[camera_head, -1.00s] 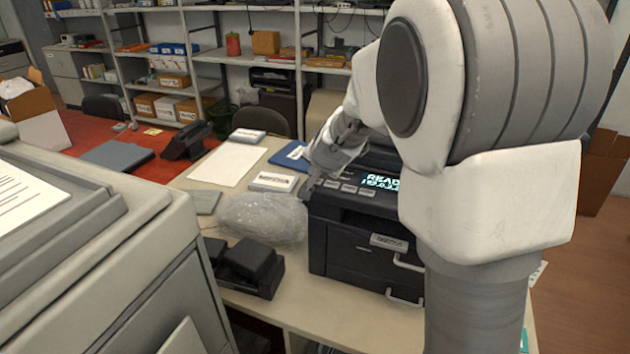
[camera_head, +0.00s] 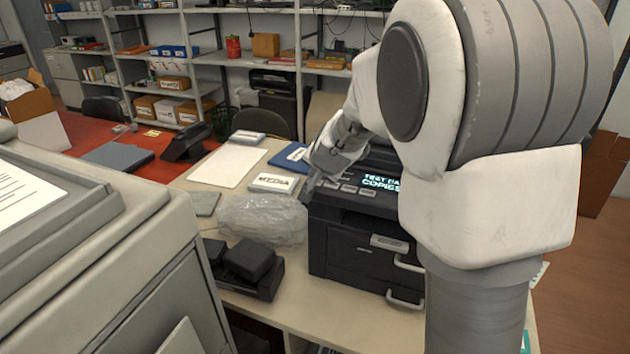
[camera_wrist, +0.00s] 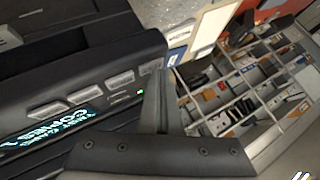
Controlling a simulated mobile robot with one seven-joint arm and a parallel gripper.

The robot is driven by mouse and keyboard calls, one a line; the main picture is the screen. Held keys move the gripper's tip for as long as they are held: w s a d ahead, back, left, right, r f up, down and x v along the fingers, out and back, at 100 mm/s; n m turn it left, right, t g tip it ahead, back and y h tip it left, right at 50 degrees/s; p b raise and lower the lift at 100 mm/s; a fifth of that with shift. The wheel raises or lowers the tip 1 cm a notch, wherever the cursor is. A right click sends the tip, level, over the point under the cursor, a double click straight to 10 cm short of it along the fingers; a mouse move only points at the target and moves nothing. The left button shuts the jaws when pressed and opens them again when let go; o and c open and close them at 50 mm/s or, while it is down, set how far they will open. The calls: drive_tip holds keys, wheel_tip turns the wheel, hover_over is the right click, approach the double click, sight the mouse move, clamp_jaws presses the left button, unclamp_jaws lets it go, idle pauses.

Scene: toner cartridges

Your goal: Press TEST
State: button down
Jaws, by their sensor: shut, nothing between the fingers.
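The black printer (camera_head: 350,250) stands on the table, with a row of grey buttons (camera_head: 348,188) along its top front edge. Its lit display (camera_head: 382,183) reads something like "TEST PA… COPIES". The same buttons (camera_wrist: 85,94) and display (camera_wrist: 50,126) show in the wrist view, tilted, beside a small green light (camera_wrist: 140,92). Button labels are too small to read. My gripper (camera_head: 308,190) is shut and empty, at the left end of the button row. Its fingers (camera_wrist: 156,85) sit close to the end button in the wrist view; I cannot tell whether they touch.
A bubble-wrapped bundle (camera_head: 262,220) lies just left of the printer. A black device (camera_head: 248,265) sits in front of it. A white box (camera_head: 274,183) and a blue folder (camera_head: 291,156) lie behind. A large grey machine (camera_head: 150,260) stands at left.

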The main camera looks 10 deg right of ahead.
drive_tip(key=shift+r+p, duration=0.75)
drive_tip(key=shift+p, duration=0.05)
wheel_tip(320, 180, up, 5)
drive_tip(key=p, duration=0.4)
drive_tip(key=shift+r+p, duration=0.1)
drive_tip(key=shift+p, duration=0.3)
drive_tip(key=s+a+r+n+g+y, duration=0.1)
drive_tip(key=s+r+n, duration=0.15)
drive_tip(key=s, duration=0.55)
drive_tip(key=s+a+r+n+g, duration=0.15)
drive_tip(key=s+r, duration=0.25)
drive_tip(key=s, duration=0.5)
drive_tip(key=s+d+n, duration=0.1)
drive_tip(key=s+n, duration=0.1)
drive_tip(key=s, duration=0.6)
drive_tip(key=s+d+f+n+g+h, duration=0.1)
drive_tip(key=s+n, duration=0.1)
drive_tip(key=s, duration=0.7)
drive_tip(key=shift+d+n, duration=0.3)
drive_tip(key=shift+d, duration=0.05)
